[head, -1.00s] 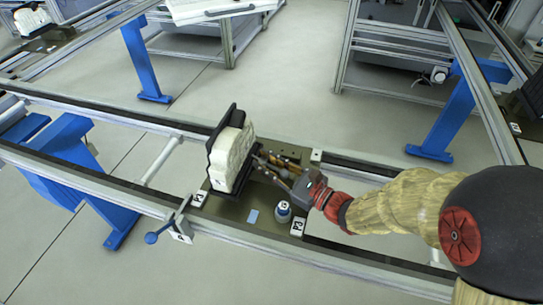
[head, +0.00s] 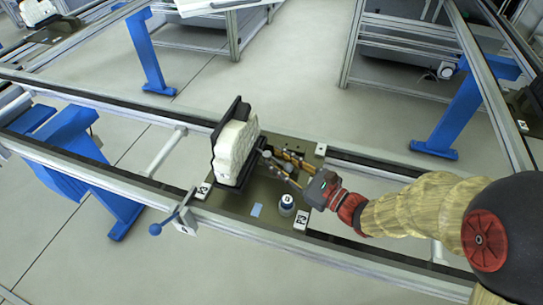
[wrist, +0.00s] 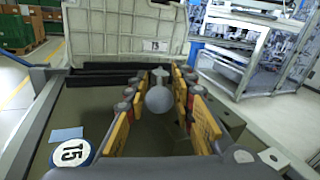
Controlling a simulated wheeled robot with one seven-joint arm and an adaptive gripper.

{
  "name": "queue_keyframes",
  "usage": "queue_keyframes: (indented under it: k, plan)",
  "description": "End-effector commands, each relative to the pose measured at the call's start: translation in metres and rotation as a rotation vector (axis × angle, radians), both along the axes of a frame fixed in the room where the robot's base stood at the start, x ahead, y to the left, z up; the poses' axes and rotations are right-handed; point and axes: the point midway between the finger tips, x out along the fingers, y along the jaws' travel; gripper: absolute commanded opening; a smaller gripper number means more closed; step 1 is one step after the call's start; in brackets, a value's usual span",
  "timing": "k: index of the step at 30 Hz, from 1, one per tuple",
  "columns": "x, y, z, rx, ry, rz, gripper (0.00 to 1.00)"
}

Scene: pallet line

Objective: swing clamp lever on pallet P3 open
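Pallet P3 (head: 245,209) sits on the conveyor rails, with its P3 label (head: 301,220) at the near right corner. A white block-like part (head: 237,145) stands against a black upright fixture (head: 217,160) on it. My gripper (head: 277,163) is over the pallet, just right of this part. In the wrist view my gripper (wrist: 160,88) is open, with its yellow-sided fingers on either side of a grey ball knob (wrist: 159,100), which looks like the end of the clamp lever. Gaps show on both sides of the knob. The rest of the lever is mostly hidden behind it.
A small round-topped cylinder (head: 287,203) stands near the pallet's front edge, beside a blue patch (head: 256,210). A blue-knobbed lever (head: 155,229) sticks out from the near rail.

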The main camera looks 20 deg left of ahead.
Motion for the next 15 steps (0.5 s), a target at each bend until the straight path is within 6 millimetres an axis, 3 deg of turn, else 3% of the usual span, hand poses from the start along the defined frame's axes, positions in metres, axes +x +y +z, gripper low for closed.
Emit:
queue_keyframes:
  k: [6, 15]
  plan:
    - [-0.013, -0.044, 0.0, 0.0, 0.0, -0.006, 0.25]
    - [-0.025, -0.08, 0.0, 0.0, -0.001, -0.003, 0.25]
